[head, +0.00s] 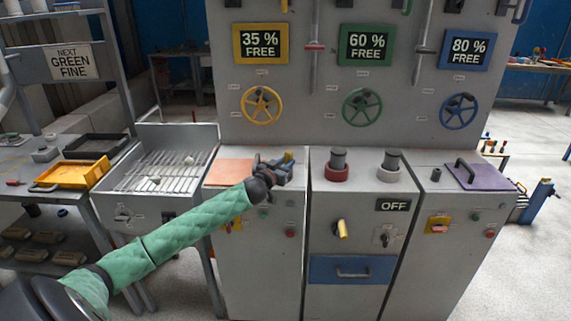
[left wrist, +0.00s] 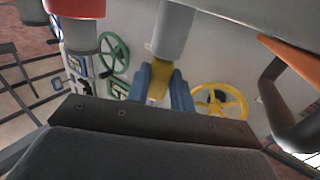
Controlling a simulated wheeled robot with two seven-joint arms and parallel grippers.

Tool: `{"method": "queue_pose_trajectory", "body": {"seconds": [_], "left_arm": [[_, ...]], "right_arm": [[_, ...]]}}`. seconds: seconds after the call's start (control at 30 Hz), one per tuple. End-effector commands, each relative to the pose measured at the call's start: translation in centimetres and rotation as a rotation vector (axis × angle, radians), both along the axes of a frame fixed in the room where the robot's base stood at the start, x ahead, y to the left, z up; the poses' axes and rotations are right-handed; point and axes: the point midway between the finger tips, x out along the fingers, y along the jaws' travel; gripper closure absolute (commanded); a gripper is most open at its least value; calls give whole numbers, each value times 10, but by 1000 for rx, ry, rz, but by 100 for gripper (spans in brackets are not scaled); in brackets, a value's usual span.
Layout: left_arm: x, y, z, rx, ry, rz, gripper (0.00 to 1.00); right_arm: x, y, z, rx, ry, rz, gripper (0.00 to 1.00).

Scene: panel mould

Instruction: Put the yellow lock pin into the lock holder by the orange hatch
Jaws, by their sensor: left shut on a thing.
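The yellow lock pin (left wrist: 158,80) is between the two blue fingers of my left gripper (left wrist: 162,88), which is shut on it. In the head view, a bit of the pin (head: 289,157) shows just above my left gripper (head: 282,169), over the left cabinet top. The orange hatch (head: 230,173) lies flat to the left of the gripper; its edge and dark handle show at the right of the left wrist view (left wrist: 290,62). A grey cylinder (left wrist: 175,32), probably the lock holder, is close to the pin; I cannot tell whether they touch. My right gripper is not in view.
A red-ringed post (head: 337,175) and a white-ringed post (head: 389,173) stand on the middle cabinet, right of my gripper. The panel with a yellow wheel (head: 262,105) rises behind. A grated tray (head: 125,180) stands left of the hatch. A purple hatch (head: 474,176) is far right.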

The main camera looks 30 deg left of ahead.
Motion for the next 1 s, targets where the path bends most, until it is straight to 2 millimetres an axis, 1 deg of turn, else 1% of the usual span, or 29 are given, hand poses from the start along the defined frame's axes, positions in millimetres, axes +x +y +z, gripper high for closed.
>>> {"method": "queue_pose_trajectory", "body": {"seconds": [0.13, 0.17, 0.2, 0.27, 0.3, 0.57, 0.67, 0.83, 1.0], "left_arm": [[0, 0, -4, 0, 0, 0, 100], [0, 0, -3, 0, 0, 0, 73], [0, 0, -3, 0, 0, 0, 65], [0, 0, -3, 0, 0, 0, 53], [0, 0, -3, 0, 0, 0, 52], [0, 0, -3, 0, 0, 0, 52], [-3, 0, -4, 0, 1, 0, 52], [-17, 0, -6, -1, 1, 0, 52], [-38, -1, -7, 0, 2, -1, 52]], "right_arm": [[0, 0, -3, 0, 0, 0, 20], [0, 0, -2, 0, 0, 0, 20], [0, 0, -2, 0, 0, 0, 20], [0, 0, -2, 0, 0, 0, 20], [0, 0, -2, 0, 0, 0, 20], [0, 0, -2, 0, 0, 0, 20], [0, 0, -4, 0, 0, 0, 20], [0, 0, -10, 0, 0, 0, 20], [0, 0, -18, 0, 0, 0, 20]]}}
